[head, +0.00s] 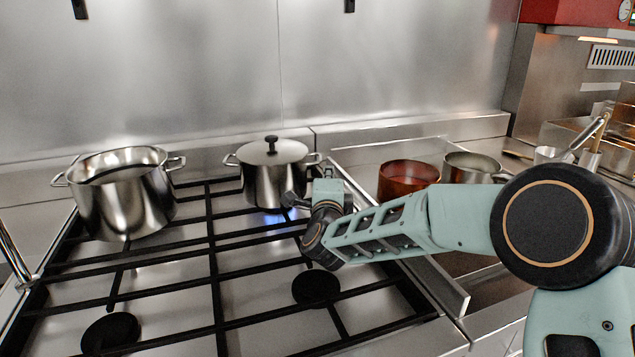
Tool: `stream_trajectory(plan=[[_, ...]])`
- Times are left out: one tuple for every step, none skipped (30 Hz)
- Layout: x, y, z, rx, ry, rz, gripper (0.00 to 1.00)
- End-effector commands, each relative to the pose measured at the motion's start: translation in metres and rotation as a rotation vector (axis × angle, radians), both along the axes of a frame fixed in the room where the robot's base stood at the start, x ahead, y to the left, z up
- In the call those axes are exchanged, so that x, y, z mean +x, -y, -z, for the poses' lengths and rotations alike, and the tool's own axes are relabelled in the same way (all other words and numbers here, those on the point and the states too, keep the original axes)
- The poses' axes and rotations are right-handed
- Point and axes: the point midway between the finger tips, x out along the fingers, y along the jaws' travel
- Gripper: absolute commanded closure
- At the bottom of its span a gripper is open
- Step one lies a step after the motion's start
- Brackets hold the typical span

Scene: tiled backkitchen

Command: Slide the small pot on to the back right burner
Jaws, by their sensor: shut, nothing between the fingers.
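The small steel pot (262,186) with a lid and black knob stands upright at the back right of the hob. A blue flame (272,220) shows at its lower front edge. The burner under the pot is hidden. My gripper (290,199) is shut and empty at the pot's right side, below the right handle. I cannot tell whether the fingertips touch the pot wall. My wrist and forearm reach in from the right.
A larger open steel pot (125,200) stands at the back left of the hob. The front burners (316,287) are bare. A copper pot (407,179) and a steel pot (471,168) stand on the right, beyond my arm. A steel wall rises behind.

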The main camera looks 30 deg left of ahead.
Motion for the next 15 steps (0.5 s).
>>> stream_trajectory(plan=[[-0.015, 0.002, -0.002, -0.004, 0.0, -0.011, 1.0], [-0.02, 0.004, -0.002, -0.004, -0.001, -0.011, 1.0], [-0.027, 0.008, -0.002, -0.003, 0.001, -0.011, 1.0], [-0.032, 0.011, -0.002, -0.004, 0.0, -0.011, 1.0], [-0.037, 0.014, -0.002, -0.004, 0.0, -0.011, 1.0], [-0.043, 0.018, -0.002, -0.004, 0.0, -0.01, 1.0], [-0.048, 0.021, -0.002, -0.004, 0.001, -0.009, 1.0], [-0.053, 0.024, -0.002, -0.004, 0.0, -0.01, 1.0], [-0.058, 0.027, -0.002, -0.003, -0.001, -0.009, 1.0], [-0.062, 0.03, -0.002, -0.004, 0.0, -0.008, 1.0], [-0.066, 0.032, -0.002, -0.004, 0.0, -0.008, 1.0], [-0.071, 0.034, -0.001, -0.004, 0.0, -0.009, 1.0], [-0.074, 0.036, -0.001, -0.003, -0.001, -0.009, 1.0], [-0.076, 0.038, -0.002, -0.002, 0.0, -0.009, 1.0], [-0.079, 0.039, -0.002, -0.001, 0.0, -0.008, 1.0]])
